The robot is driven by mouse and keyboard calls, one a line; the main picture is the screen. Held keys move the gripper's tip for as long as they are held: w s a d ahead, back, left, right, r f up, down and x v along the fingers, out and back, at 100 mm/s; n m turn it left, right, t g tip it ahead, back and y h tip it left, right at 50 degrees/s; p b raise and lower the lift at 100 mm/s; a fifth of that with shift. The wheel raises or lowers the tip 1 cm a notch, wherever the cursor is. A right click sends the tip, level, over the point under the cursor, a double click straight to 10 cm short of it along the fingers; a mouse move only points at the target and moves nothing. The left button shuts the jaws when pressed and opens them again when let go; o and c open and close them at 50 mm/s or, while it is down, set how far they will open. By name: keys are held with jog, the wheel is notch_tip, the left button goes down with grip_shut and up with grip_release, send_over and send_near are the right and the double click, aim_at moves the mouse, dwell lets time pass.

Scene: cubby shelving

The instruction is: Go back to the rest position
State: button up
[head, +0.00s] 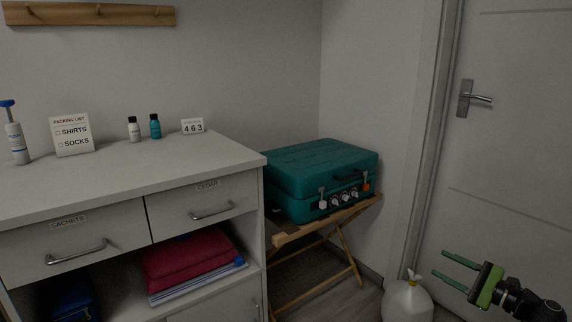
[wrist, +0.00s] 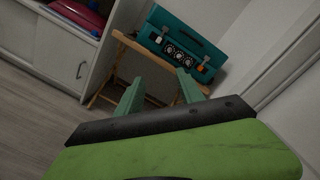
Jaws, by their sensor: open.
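My gripper (head: 457,271) is at the lower right of the head view, in front of the door. Its two green fingers are apart with nothing between them. In the wrist view my gripper (wrist: 158,92) also shows open and empty, with the folding stand and suitcase beyond it. It touches nothing that I can see.
A closed teal suitcase (head: 318,176) with dials lies on a wooden folding stand (head: 345,243). A white tied bag (head: 407,301) stands on the floor left of my gripper. A dresser (head: 110,185) with bottles and cards on top fills the left. The door (head: 520,150) is shut.

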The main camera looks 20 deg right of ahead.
jog(key=w+a+r+n+g+y+p, duration=0.1)
jog(key=w+a+n+g+y+p, duration=0.2)
jog(key=w+a, duration=0.8)
jog(key=w+a+r+n+g+y+p, duration=0.1)
jog(key=w+a+n+g+y, duration=0.25)
jog(key=w+a, duration=0.75)
jog(key=a+f+n+g+p, duration=0.2)
jog(key=a+f+n+g, duration=0.15)
jog(key=a, duration=1.15)
jog(key=a+f+n+g+p, duration=0.2)
jog(key=a+f+n+g, duration=0.15)
jog(key=a, duration=1.15)
jog(key=s+a+f+n+g+h+p, duration=0.2)
jog(key=s+a+f+n+g+h, duration=0.2)
jog(key=s+a+f+n+h, duration=0.25)
jog(key=d+n+h+p, duration=0.2)
jog(key=d+n+h, duration=0.25)
jog(key=d, duration=0.45)
notch_tip(320, 180, up, 36)
jog(key=p, duration=3.6)
jog(key=shift+w+m+h, duration=0.3)
jog(key=shift+m+h, duration=0.05)
jog(key=shift+m, duration=0.1)
